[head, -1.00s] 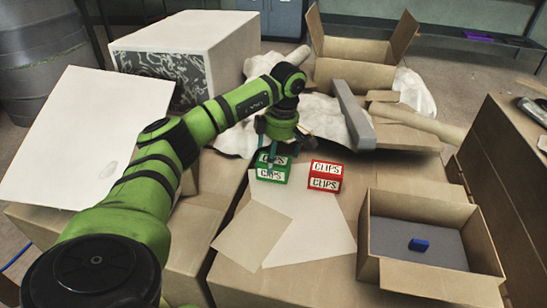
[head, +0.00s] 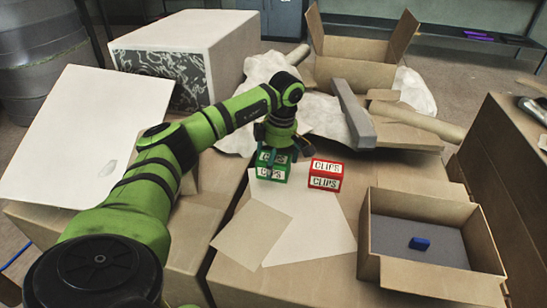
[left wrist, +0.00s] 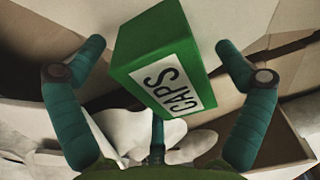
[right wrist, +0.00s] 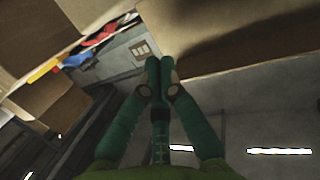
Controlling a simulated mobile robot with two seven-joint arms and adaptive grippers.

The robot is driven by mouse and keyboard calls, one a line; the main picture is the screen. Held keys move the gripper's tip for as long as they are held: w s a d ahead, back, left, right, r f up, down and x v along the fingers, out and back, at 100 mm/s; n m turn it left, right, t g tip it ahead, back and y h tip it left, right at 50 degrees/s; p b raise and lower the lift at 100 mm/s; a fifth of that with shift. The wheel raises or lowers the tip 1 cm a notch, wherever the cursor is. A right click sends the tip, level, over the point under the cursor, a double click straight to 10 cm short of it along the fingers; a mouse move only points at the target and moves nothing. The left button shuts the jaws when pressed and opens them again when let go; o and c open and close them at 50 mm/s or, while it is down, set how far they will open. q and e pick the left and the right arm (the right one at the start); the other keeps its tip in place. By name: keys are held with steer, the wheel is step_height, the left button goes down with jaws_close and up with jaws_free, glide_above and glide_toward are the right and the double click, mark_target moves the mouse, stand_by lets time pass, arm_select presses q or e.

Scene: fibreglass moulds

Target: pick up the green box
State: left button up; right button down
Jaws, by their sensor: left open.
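The green box (head: 270,174) with a white "CAPS" label stands on the cardboard surface at the back edge of a white sheet. My left gripper (head: 272,160) is right over it, pointing down, and hides part of its top. In the left wrist view the green box (left wrist: 150,40) lies between the spread fingers of my left gripper (left wrist: 160,44), with gaps on both sides. That gripper is open and holds nothing. My right gripper (right wrist: 164,66) shows only in its own wrist view, its fingertips together, with nothing seen between them.
A red "CLIPS" box (head: 325,175) stands just right of the green box. An open carton (head: 386,277) with a blue block (head: 419,243) is at the front right. A grey bar (head: 353,115) and crumpled white cloth lie behind. A tan sheet (head: 250,232) lies in front.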

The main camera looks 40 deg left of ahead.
arm_select(q)
steer(key=shift+f, duration=0.1)
steer(key=c, duration=1.3)
